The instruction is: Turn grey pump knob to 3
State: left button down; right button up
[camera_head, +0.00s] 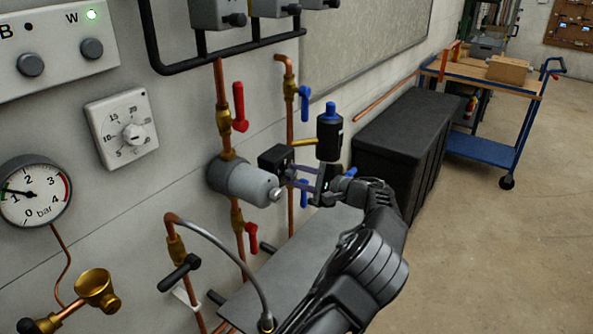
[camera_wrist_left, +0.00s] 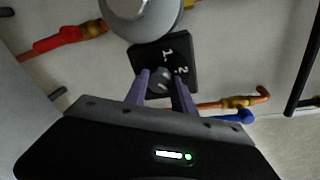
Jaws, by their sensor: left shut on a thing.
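The grey pump (camera_head: 238,181) is a cylinder on the wall pipe, with a black control box (camera_head: 276,160) on its right side. The box face (camera_wrist_left: 183,50) shows the numerals 1 and 2 in the left wrist view; no 3 is visible. The small grey knob (camera_wrist_left: 160,77) sits on this face. My left gripper (camera_head: 296,174) is at the box, its purple fingers either side of the knob and shut on it. The knob's pointer setting cannot be read. My right gripper is not in view.
Red valve levers (camera_head: 239,107) and blue levers (camera_head: 304,102) are close around the pump. A black bottle-shaped part (camera_head: 330,136) stands just beyond my gripper. A black chest (camera_head: 400,140) and a blue trolley (camera_head: 483,150) are to the right. The floor at right is clear.

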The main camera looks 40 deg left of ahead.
pick_arm(q)
jog(key=shift+m+p, duration=0.5)
jog(key=shift+m, duration=0.5)
jog(key=c, duration=1.1)
grip_release()
jog(key=shift+o, duration=0.2)
jog(key=d+r+b, duration=0.1)
jog(key=d+b, duration=0.1)
jog(key=d, duration=0.5)
jog(key=shift+d, duration=0.4)
jog(key=shift+w, duration=0.1)
